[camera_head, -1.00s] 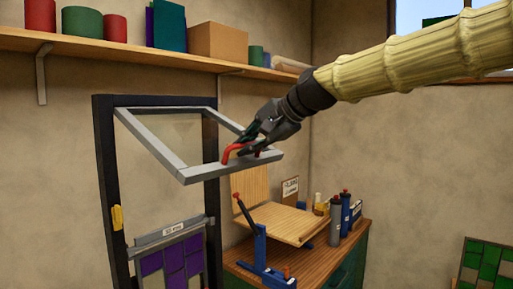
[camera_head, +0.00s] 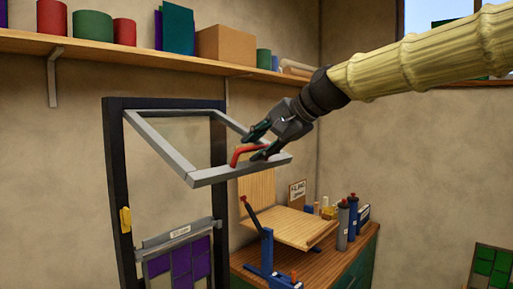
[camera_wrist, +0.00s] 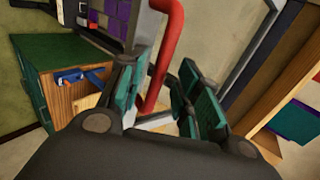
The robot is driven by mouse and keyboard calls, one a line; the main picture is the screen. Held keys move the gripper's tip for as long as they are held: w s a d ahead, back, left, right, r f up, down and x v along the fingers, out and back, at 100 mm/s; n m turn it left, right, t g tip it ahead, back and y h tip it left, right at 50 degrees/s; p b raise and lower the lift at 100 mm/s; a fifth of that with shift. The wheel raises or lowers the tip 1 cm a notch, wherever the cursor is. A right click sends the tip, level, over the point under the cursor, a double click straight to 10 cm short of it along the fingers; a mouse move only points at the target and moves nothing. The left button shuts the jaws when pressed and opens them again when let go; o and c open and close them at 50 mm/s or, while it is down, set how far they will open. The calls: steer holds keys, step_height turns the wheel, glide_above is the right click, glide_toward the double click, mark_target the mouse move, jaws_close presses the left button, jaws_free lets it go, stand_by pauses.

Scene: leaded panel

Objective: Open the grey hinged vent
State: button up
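The grey hinged vent (camera_head: 225,173) is a frame joined at its top to a dark upright frame (camera_head: 118,190). It stands swung out at a wide angle, its lower bar raised toward me. A red handle (camera_head: 238,156) sits on that bar. My gripper (camera_head: 257,144) is at the handle, its fingers spread and apart from each other. In the wrist view the red handle (camera_wrist: 165,55) passes beside and between the open green-padded fingers (camera_wrist: 158,100). Whether a finger touches it I cannot tell.
A wooden shelf (camera_head: 150,57) with tins and a box runs above the vent. A workbench (camera_head: 335,255) with a wooden board, a blue clamp stand and several bottles stands below at right. A purple leaded panel (camera_head: 178,265) is in the lower frame.

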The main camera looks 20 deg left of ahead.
steer(key=v, duration=1)
steer(key=shift+s+d+r, duration=0.2)
steer(key=shift+r, duration=0.15)
steer(key=shift+f, duration=0.15)
